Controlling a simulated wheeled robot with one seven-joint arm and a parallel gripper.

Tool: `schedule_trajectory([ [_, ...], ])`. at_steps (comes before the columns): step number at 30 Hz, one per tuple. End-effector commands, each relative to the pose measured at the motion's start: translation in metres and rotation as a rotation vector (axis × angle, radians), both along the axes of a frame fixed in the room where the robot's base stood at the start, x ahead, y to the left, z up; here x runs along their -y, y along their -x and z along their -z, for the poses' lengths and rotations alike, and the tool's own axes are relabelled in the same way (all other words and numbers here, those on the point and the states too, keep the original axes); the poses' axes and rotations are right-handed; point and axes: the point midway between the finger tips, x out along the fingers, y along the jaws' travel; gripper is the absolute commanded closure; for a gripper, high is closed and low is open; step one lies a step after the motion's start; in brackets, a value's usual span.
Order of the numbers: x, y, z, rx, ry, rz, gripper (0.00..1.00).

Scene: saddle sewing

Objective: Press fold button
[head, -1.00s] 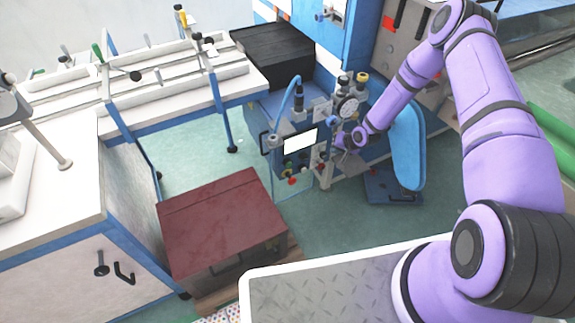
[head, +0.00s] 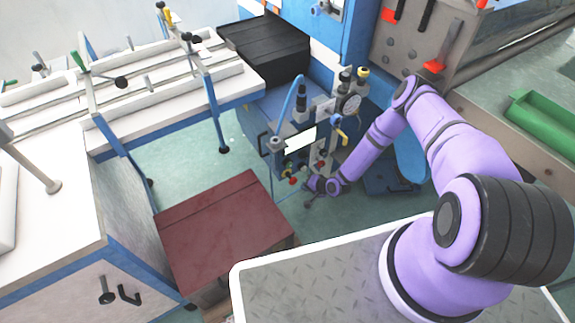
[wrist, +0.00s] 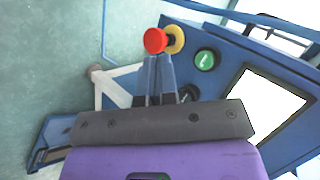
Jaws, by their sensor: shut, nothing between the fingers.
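The control panel with a white screen (head: 300,139) stands on the blue machine, with several buttons below the screen. In the wrist view the screen (wrist: 262,106) is at right. A green button (wrist: 205,60) and a red mushroom button (wrist: 155,40) with a yellow base (wrist: 174,39) show near the top. A dark button (wrist: 189,93) is partly hidden beside the fingers. I cannot tell which one is the fold button. My gripper (wrist: 160,58) is shut and empty; its tips overlap the red button's lower edge in the picture, contact unclear. In the head view my gripper (head: 308,202) is just below the panel.
A dark red box (head: 220,225) stands on the floor to the left of my gripper. A pressure gauge (head: 348,104) and fittings rise above the panel. A blue pedal base (head: 388,180) lies on the floor behind my arm. Green floor is open between.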

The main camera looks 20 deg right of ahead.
Motion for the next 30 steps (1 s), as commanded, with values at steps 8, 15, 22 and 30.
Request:
schedule_trajectory([
  [8, 0.0, 0.0, 0.0, 0.0, 0.0, 0.0, 1.0],
  [15, -0.003, -0.011, 0.0, 0.001, 0.001, 0.0, 1.0],
  [22, -0.012, -0.038, 0.0, 0.002, 0.001, -0.001, 1.0],
  [30, -0.022, -0.067, 0.0, 0.002, 0.0, 0.0, 1.0],
])
